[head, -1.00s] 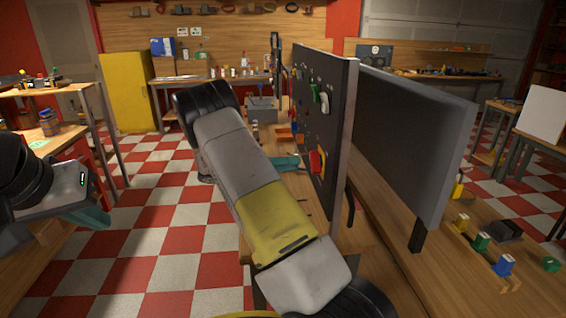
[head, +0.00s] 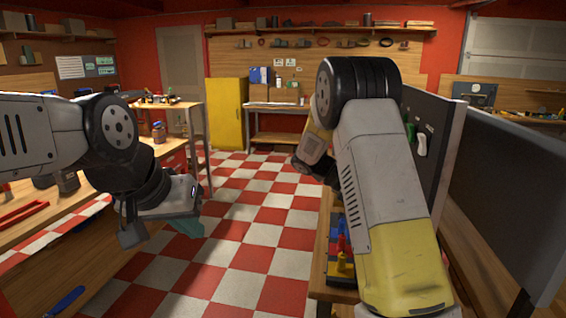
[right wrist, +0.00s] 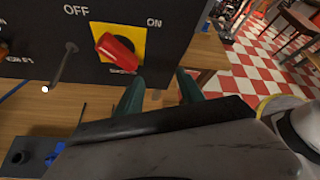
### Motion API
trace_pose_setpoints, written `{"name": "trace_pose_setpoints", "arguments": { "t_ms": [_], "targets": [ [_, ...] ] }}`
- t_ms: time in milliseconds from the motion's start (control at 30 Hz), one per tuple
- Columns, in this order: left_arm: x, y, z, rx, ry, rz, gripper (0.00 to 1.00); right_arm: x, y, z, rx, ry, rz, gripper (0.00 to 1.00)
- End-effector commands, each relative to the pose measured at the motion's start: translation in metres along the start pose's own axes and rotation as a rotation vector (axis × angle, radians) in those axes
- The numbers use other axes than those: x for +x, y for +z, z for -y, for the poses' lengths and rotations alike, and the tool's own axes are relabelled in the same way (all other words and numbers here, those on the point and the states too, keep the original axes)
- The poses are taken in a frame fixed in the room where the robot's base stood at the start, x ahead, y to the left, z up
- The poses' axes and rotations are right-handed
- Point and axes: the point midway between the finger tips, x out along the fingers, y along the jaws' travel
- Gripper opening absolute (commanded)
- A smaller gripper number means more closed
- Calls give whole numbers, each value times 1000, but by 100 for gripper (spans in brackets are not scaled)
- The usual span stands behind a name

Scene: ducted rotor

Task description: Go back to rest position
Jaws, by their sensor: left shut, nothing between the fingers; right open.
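My left gripper (head: 187,226) shows in the head view at lower left, with teal fingers pointing down over the checkered floor. Its fingers are together with nothing between them, and it touches nothing that I can see. My right arm rises through the right half of the head view and bends at a black joint; its gripper is hidden there. In the right wrist view my right gripper (right wrist: 160,92) has its two teal fingers apart and empty. They are just below a black panel (right wrist: 178,35) with a red switch (right wrist: 118,52) on a yellow plate, apart from the switch.
In the head view the black panel (head: 437,125) stands close behind my right arm, with a grey board (head: 510,190) beside it. A wooden bench (head: 60,262) lies under my left arm. A yellow cabinet (head: 227,113) stands far back. Checkered floor (head: 255,225) is open between.

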Motion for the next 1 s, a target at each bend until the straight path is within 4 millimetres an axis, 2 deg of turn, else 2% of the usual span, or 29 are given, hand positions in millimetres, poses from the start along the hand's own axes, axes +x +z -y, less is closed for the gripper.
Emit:
{"name": "trace_pose_setpoints", "arguments": {
  "t_ms": [33,267,700,833,1000],
  "targets": [
    [0,0,0,0,0,0,0,0,2,16,75,26,-91,45],
    [0,0,0,0,0,0,0,-13,-12,78,442,98,-496,45],
    [0,0,0,0,0,0,0,-75,-39,194,1144,37,-1251,45],
    [0,0,0,0,0,0,0,-90,-46,221,1312,-22,-1443,45],
    [0,0,0,0,0,0,0,-102,-52,241,1448,-90,-1606,45]
  ]
}}
